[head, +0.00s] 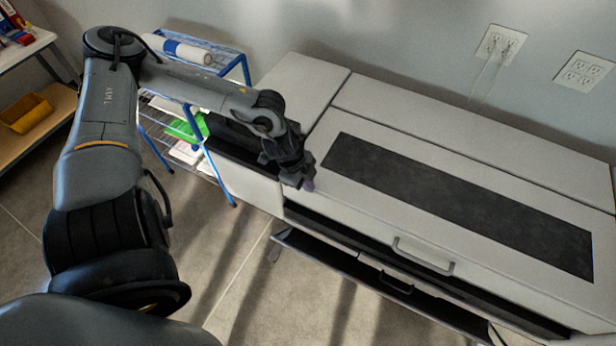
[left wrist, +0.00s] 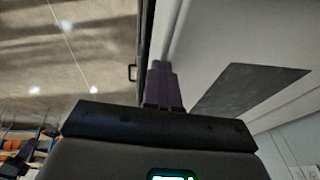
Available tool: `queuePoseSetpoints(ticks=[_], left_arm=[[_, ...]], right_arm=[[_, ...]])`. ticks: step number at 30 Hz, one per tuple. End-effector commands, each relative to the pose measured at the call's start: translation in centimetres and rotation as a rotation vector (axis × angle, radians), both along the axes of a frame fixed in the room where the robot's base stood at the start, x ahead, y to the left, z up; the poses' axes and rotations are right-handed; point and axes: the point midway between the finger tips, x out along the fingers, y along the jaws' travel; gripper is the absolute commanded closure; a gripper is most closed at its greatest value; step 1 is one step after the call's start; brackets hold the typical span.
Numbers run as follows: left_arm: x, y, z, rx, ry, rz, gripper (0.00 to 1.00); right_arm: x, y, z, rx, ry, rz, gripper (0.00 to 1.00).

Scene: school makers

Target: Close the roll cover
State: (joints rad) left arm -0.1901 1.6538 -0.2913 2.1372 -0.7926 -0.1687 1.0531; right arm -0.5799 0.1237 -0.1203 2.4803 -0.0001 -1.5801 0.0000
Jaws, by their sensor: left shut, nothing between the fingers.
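A wide white machine stands against the wall in the head view. Its top cover (head: 345,205) has a long dark panel (head: 450,200) set in it and a grey handle (head: 422,258) on its front edge. A dark gap shows beneath that front edge. My left gripper (head: 307,184) is shut and empty at the left end of the cover, by its front left corner; I cannot tell if it touches. In the left wrist view the shut purple fingers (left wrist: 160,78) lie along the cover's pale surface (left wrist: 205,50). My right gripper is not in view.
A lower dark opening with a second handle (head: 397,283) runs under the front. A blue-framed wire rack (head: 246,70) stands left of the machine, close behind my left arm. A shelf with a yellow bin (head: 27,113) is at far left. Outlets (head: 500,44) hold plugged cords.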

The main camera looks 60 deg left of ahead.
Motion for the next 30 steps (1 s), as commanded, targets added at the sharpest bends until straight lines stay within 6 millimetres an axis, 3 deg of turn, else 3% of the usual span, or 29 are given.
queuePoseSetpoints(ticks=[9, 21, 30], left_arm=[[0.1, 0.0, 4.8, 0.004, -0.003, -0.012, 1.0], [-1.3, 1.1, 10.6, 0.004, -0.01, -0.014, 1.0], [-2.1, 1.5, 13.1, 0.001, -0.007, -0.012, 1.0]], right_arm=[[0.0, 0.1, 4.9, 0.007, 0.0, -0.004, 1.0], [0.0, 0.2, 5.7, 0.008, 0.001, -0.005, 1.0], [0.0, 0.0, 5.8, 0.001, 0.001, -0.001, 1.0]])
